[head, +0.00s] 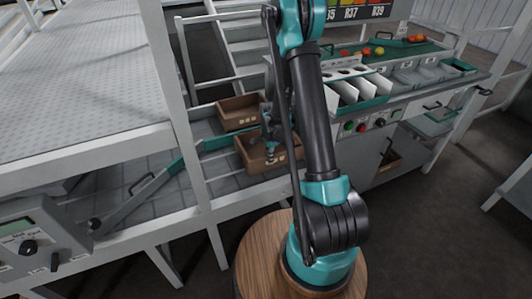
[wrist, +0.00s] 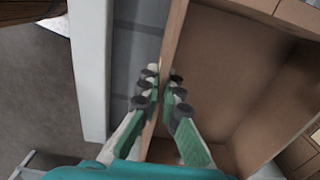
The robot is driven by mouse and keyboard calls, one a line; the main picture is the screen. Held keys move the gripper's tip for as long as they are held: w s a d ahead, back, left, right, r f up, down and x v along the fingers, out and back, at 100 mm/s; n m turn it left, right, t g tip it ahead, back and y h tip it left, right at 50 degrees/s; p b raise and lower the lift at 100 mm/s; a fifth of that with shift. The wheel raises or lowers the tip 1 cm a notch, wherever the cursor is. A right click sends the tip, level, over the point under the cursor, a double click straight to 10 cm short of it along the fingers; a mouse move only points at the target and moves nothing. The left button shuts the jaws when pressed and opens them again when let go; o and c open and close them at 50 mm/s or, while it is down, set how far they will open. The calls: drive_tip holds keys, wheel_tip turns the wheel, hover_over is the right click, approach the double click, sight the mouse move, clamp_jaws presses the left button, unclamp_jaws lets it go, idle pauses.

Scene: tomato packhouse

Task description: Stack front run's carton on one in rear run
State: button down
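Two brown open-topped cartons stand on the grey conveyor in the head view, one behind the other. The rear carton (head: 238,122) is farther off. The nearer carton (head: 283,168) is closer to the rail, partly covered by my gripper (head: 270,152). In the wrist view my gripper (wrist: 164,75) straddles one wall of the nearer carton (wrist: 235,65). One finger is outside the wall and one inside, with the tips closed against it. The carton looks empty and sits level. The contact itself is small and partly hidden by the fingertips.
A white frame post and rail (head: 190,165) run along the conveyor's near side. A control bench (head: 370,125) with white dividers stands at the right. The conveyor left of the cartons is mostly free.

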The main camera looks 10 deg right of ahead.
drive_tip(key=shift+r, duration=2.45)
drive_tip(key=shift+s, duration=0.1)
